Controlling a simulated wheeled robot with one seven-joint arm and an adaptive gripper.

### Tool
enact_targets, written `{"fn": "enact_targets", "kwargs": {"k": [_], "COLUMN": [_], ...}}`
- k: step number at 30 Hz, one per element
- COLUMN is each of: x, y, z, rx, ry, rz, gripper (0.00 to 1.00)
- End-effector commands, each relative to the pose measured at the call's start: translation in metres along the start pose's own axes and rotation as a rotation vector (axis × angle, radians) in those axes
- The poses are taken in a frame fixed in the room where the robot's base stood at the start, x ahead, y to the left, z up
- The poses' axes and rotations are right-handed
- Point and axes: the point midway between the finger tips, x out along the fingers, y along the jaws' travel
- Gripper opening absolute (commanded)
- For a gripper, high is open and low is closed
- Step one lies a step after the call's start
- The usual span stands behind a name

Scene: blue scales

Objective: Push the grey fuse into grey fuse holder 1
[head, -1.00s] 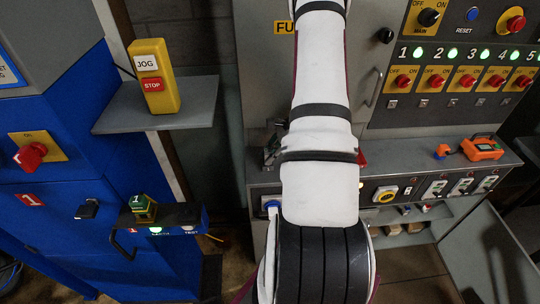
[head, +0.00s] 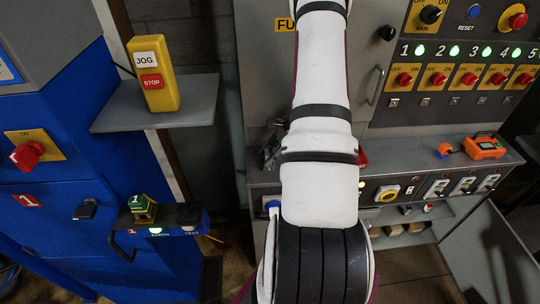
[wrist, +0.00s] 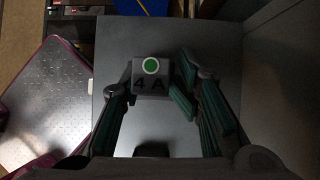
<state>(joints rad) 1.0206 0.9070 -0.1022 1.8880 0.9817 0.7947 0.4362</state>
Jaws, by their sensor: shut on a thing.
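The grey fuse (wrist: 150,80), a small block marked 4A with a green dot, sits between the fingertips of my gripper (wrist: 151,88) in the wrist view. My gripper is shut on it. A flat grey surface (wrist: 185,35) lies behind the fuse. I cannot make out grey fuse holder 1 in either view.
A grey cabinet (head: 262,90) with a partly hidden yellow label stands behind my arm. A ledge at right holds an orange device (head: 484,147). At left are a blue machine (head: 60,120) and a shelf with a yellow JOG/STOP box (head: 153,75).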

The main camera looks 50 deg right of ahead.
Motion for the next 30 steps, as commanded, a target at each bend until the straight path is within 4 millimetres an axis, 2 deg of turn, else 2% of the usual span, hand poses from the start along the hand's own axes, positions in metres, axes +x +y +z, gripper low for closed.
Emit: {"fn": "enact_targets", "kwargs": {"k": [1,7,8,10,11,30], "x": [0.0181,0.0175,0.0174,0.0174,0.0174,0.0102], "y": [0.0121,0.0125,0.0125,0.0125,0.0127,0.0121], "z": [-0.0071,-0.008,-0.0081,-0.0083,-0.0083,-0.0147], "rx": [0.009,0.008,0.008,0.008,0.008,0.02], "ry": [0.01,0.011,0.012,0.012,0.012,0.02], "rz": [0.031,0.031,0.031,0.031,0.031,0.022], "gripper": [0.0,0.0,0.36,0.52,0.56,0.56]}}
